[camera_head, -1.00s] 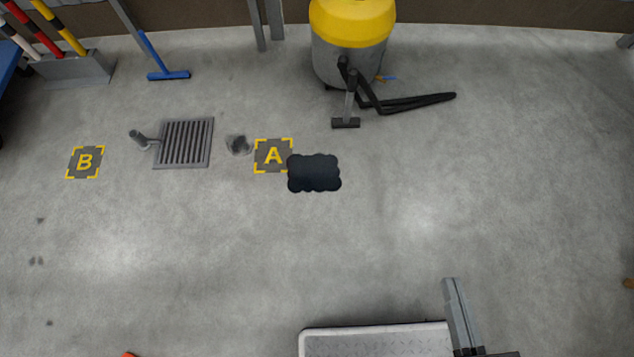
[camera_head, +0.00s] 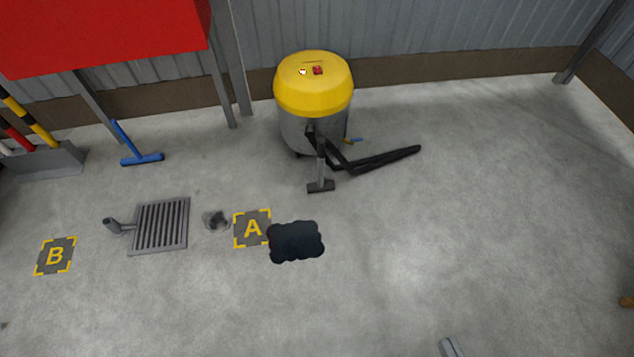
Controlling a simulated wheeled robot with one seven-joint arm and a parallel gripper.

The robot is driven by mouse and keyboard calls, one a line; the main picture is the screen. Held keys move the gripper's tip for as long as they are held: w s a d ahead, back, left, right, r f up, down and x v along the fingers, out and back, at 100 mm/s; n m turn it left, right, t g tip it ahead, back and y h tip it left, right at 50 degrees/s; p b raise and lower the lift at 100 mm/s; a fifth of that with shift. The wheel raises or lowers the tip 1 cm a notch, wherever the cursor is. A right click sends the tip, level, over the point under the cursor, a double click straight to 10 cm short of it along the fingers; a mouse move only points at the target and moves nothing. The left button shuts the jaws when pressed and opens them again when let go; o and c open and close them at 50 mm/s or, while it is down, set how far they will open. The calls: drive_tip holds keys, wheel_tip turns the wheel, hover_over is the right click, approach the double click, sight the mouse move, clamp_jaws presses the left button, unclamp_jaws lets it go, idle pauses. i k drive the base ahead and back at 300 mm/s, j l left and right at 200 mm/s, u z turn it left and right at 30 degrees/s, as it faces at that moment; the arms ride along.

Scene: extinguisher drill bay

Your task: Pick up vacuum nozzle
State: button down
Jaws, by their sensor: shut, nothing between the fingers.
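The vacuum nozzle (camera_head: 320,185) has a flat dark foot on the floor and a grey tube rising from it. It is in front of the yellow and grey vacuum (camera_head: 313,92), in the upper middle of the head view. A black hose (camera_head: 376,161) runs from the vacuum past the tube and out to the right along the floor. My gripper (camera_head: 449,347) shows only as grey fingertips at the bottom edge, close together and empty. It is apart from the nozzle, well below and to the right of it in the picture.
A dark mat or puddle (camera_head: 296,242) lies beside floor mark A (camera_head: 252,229). A drain grate (camera_head: 160,226), floor mark B (camera_head: 55,256) and a blue squeegee (camera_head: 140,158) are to the left. A red panel (camera_head: 105,35) stands behind.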

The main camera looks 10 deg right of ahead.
sight(320, 145)
drive_tip(key=i+u, duration=0.2)
drive_tip(key=i, duration=0.35)
drive_tip(key=i+l+u, duration=0.15)
drive_tip(key=i, duration=0.4)
drive_tip(key=i+u, duration=0.2)
drive_tip(key=i, duration=0.35)
drive_tip(key=l, duration=0.1)
